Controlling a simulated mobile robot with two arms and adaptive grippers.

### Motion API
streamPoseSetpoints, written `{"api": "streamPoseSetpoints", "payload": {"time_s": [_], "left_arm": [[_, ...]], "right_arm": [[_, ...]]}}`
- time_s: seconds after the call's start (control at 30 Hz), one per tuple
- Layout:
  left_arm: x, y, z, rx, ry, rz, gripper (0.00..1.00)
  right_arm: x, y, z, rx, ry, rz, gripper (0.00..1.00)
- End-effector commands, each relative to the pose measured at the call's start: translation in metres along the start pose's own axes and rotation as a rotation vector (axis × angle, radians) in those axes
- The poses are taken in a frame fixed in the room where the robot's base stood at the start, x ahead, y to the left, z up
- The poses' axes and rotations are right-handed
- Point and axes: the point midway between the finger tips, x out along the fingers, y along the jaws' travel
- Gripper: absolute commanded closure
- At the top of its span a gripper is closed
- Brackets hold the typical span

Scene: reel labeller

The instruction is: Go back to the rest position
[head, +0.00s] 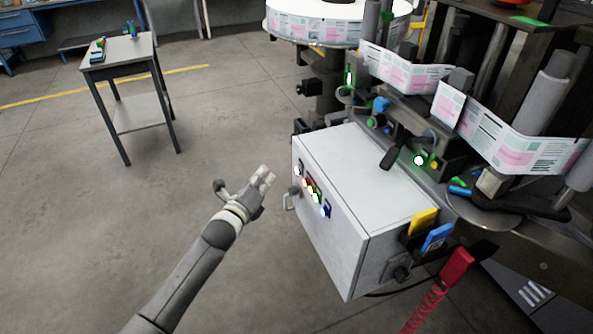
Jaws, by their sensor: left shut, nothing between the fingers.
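My left arm reaches in from the bottom left. My left gripper (267,174) is shut and empty, in the air just left of the grey control box (390,192). The box's left face carries several lit buttons (313,192) and a handle. In the picture the fingertips are apart from the buttons; the exact gap in depth I cannot tell. My right gripper is not in view.
The labelling machine with its label web (403,72) and reel (318,27) fills the right side. A red coiled cord (424,308) hangs at the bottom right. A small table (120,52) stands at the upper left. The floor (90,230) on the left is clear.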

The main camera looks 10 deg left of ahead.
Motion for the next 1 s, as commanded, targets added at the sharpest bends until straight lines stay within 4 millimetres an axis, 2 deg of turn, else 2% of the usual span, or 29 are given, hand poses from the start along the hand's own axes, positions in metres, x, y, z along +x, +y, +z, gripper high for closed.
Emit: {"api": "streamPoseSetpoints", "payload": {"time_s": [0.53,0.63,0.77,0.87,1.0], "left_arm": [[0.0,0.0,0.0,-0.001,0.0,0.001,1.0],[-0.002,0.009,-0.007,-0.028,0.01,0.018,1.0],[-0.013,0.051,-0.039,-0.171,0.048,0.107,1.0],[-0.035,0.103,-0.081,-0.363,0.081,0.227,1.0],[-0.082,0.176,-0.147,-0.654,0.095,0.425,1.0]], "right_arm": [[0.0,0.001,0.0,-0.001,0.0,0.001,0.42],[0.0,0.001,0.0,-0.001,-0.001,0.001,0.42],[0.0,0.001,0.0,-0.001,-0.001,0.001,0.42],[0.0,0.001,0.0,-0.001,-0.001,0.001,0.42],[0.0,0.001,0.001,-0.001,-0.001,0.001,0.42]]}}
